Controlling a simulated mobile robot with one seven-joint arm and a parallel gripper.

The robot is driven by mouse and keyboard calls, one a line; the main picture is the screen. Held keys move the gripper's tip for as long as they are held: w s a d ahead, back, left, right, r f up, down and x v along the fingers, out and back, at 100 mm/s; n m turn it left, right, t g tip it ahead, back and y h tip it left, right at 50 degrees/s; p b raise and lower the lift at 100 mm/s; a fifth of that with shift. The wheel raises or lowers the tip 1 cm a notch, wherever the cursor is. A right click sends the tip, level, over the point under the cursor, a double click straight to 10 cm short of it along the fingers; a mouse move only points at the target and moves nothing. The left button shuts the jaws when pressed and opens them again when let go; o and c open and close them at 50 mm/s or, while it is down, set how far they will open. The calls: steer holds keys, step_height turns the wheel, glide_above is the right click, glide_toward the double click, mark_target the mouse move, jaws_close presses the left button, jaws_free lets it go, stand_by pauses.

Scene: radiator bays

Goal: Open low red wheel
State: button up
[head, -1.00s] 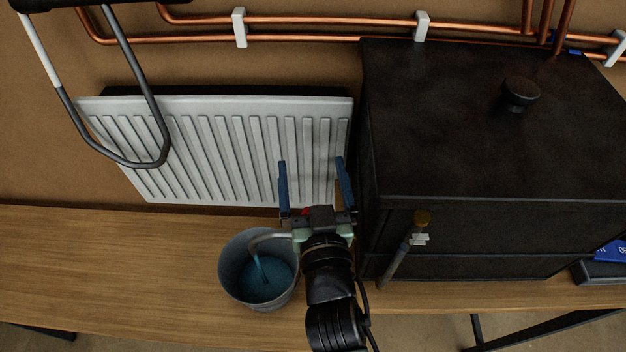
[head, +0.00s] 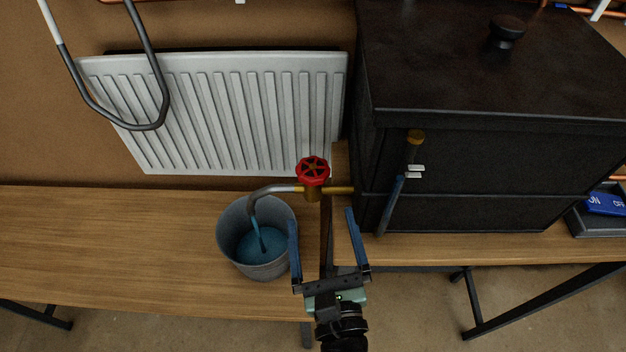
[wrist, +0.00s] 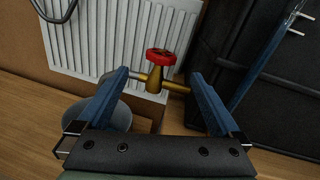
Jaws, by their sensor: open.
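The low red wheel (head: 312,171) is a round, spoked handwheel on top of a brass valve body (head: 314,191). A brass pipe leads off its right side and a curved grey spout bends down on its left. Blue water runs from the spout into a grey bucket (head: 226,250). My gripper (head: 321,216) is open and empty, below and in front of the wheel in the head view. In the wrist view the wheel (wrist: 161,57) stands beyond the fingertips, between them, and is not touched. The gripper (wrist: 158,78) hides part of the bucket there.
A white radiator (head: 225,115) is on the wall behind. A black cabinet (head: 470,165) stands close on the right, with a slanted brass-topped bar (head: 392,200) at its front. A blue ON/OFF sign (head: 605,203) lies further right. The wooden bench (head: 100,235) is clear at left.

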mark_target(309, 159)
steer(key=shift+m, duration=0.9)
steer(key=w+p, duration=0.1)
steer(key=w, duration=0.3)
steer(key=w+a+p, duration=0.1)
steer(key=w, duration=0.3)
steer(key=w+p, duration=0.1)
steer(key=w, duration=0.3)
steer(key=shift+w+a+f, duration=0.15)
steer(key=shift+a+f, duration=0.2)
steer(key=shift+f, duration=0.05)
steer(key=c, duration=1.3)
steer(key=shift+n+y, duration=0.6)
steer(key=shift+y, duration=0.1)
steer(key=shift+g+y, duration=0.3)
